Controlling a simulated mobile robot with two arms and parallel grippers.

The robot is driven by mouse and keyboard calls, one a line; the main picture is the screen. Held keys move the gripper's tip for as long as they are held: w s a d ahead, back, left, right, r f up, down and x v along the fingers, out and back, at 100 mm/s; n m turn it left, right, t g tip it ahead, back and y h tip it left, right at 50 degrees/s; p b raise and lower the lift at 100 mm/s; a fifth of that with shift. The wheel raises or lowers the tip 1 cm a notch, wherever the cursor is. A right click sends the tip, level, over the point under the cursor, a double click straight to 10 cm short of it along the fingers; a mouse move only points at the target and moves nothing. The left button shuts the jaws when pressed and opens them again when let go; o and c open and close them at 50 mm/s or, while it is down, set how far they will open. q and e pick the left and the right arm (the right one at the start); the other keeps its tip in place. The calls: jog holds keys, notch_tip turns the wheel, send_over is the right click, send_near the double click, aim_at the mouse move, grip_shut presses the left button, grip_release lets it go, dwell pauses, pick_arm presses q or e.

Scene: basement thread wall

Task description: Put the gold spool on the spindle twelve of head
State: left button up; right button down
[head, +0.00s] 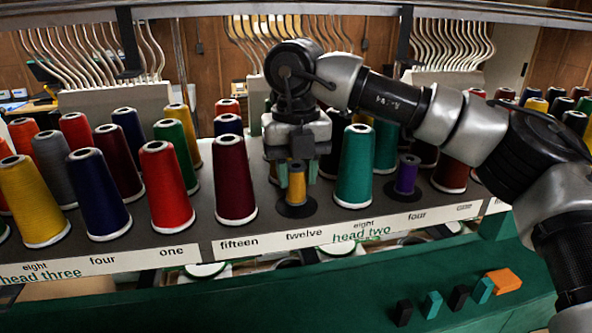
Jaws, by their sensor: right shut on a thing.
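The small gold spool (297,190) stands upright between the fingers of my right gripper (292,172), which is shut on it. The spool's lower end is over a black round base (297,209) in the front row, behind the "twelve" label (304,235) on the head two strip. It looks down on that base or very close to it; I cannot tell whether it touches. The spindle itself is hidden by the spool, and the gripper body covers the spool's top. My left gripper is not in view.
A maroon cone (235,180) stands close left of the gripper and a teal cone (355,167) close right. A small purple spool (406,175) sits behind "four". More cones crowd behind. Several small blocks, one orange (504,280), lie on the green surface (290,300) in front.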

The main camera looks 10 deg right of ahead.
jog(key=shift+f, duration=0.2)
jog(key=c, duration=0.7)
grip_release()
